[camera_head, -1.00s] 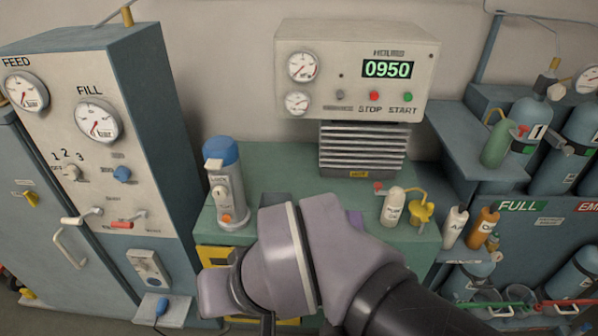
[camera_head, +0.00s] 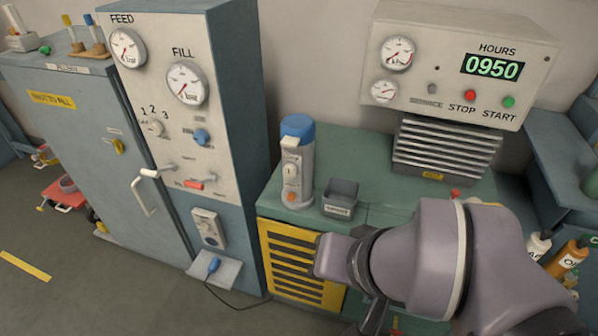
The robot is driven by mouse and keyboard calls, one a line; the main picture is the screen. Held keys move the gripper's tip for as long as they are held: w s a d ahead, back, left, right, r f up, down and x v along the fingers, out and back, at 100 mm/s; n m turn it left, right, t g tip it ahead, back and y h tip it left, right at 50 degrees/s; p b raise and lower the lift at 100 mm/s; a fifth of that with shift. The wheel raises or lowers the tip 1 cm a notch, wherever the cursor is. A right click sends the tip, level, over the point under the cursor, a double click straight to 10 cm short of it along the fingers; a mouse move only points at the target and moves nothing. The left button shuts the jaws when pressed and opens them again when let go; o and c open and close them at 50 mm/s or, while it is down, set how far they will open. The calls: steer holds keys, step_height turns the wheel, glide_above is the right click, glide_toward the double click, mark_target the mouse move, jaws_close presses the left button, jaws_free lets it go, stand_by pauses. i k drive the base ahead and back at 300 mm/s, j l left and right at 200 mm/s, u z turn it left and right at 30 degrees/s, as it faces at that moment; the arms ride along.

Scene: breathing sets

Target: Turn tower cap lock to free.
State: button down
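The tower (camera_head: 297,170) is a grey upright cylinder with a blue cap (camera_head: 298,127), standing at the left end of the green bench top. A pale lock piece (camera_head: 291,144) sits just under the cap on its front, with a small dial below it and an orange button (camera_head: 291,196) near the base. The lock lettering is too small to read now. My arm's purple-grey links cross the lower right, right of and in front of the tower, apart from it. My gripper's fingers are not visible.
A small grey bin (camera_head: 341,199) stands right of the tower. The compressor panel (camera_head: 458,62) with its display rises behind at right. The tall blue fill cabinet (camera_head: 186,110) stands close on the left. A yellow grille (camera_head: 290,262) fronts the bench. Open floor lies at lower left.

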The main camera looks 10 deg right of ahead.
mark_target(290, 171)
steer(key=k+j+u, duration=0.25)
steer(key=j+u, duration=0.2)
steer(key=j, duration=0.25)
steer(key=k+j+u, duration=0.1)
steer(key=j+u, duration=0.15)
steer(key=j, duration=0.15)
